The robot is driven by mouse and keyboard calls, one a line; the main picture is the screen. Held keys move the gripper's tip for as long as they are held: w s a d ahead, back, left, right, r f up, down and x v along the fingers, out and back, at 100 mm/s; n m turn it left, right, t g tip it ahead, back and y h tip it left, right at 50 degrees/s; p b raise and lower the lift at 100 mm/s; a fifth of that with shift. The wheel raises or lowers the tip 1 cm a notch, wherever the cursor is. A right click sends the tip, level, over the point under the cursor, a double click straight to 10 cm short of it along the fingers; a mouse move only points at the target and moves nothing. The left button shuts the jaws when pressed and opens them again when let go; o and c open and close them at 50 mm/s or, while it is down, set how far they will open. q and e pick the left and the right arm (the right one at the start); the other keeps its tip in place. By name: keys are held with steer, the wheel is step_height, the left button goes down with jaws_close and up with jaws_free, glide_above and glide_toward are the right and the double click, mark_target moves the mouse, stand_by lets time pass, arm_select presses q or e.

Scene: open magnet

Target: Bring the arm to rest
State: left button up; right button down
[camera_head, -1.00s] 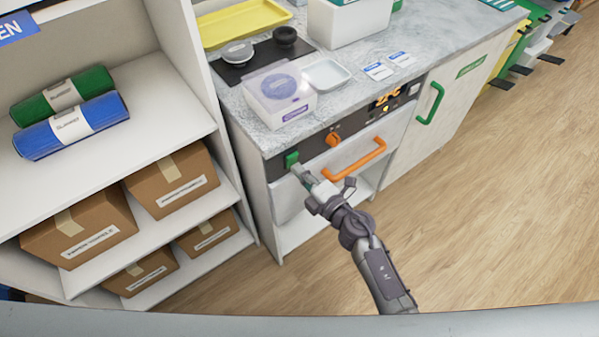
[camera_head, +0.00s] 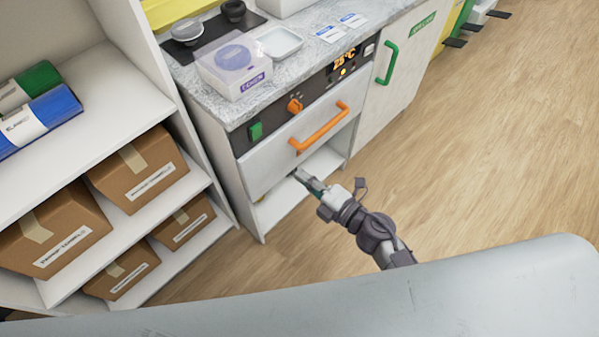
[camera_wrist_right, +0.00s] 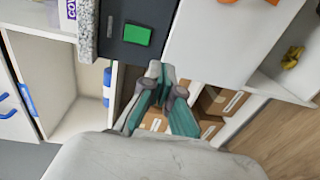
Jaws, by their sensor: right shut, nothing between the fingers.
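My right gripper (camera_head: 307,181) is shut and empty, in front of the white cabinet below its drawer. In the right wrist view the gripper (camera_wrist_right: 156,72) shows its fingertips together, just below a green button (camera_wrist_right: 137,35) on a dark panel. In the head view the green button (camera_head: 255,131) sits left of an orange knob (camera_head: 295,106), above the drawer front with the orange handle (camera_head: 320,128). My left gripper is not in view.
A shelf with brown boxes (camera_head: 138,167) and rolled blue and green items (camera_head: 55,106) stands at the left. A white box with a purple label (camera_head: 233,65) is on the counter (camera_head: 205,97). Open wood floor (camera_head: 480,150) lies to the right.

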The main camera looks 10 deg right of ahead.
stand_by(0.3)
steer(key=s+d+f+m+g+h, duration=0.1)
steer(key=s+d+f+m+h, duration=0.3)
steer(key=f, duration=0.5)
steer(key=s+d+f+m+g+h, duration=0.1)
steer(key=s+d+f+m+g, duration=0.25)
steer(key=f, duration=0.55)
steer(key=s+d+f+m+h, duration=0.35)
steer(key=f+m, duration=0.25)
steer(key=f, duration=0.3)
steer(key=s+d+f+m+g, duration=0.2)
steer(key=s+f+m+g, duration=0.2)
steer(key=s, duration=0.9)
steer(key=s+d+f+m+g+h, duration=0.1)
steer(key=s+f+m+g, duration=0.3)
steer(key=s+f, duration=0.5)
steer(key=s+d+m+p, duration=0.1)
steer(key=s, duration=0.4)
steer(key=shift+s+d+f, duration=0.2)
steer(key=shift+s+f, duration=0.05)
steer(key=shift+f, duration=0.1)
steer(key=shift+h, duration=0.25)
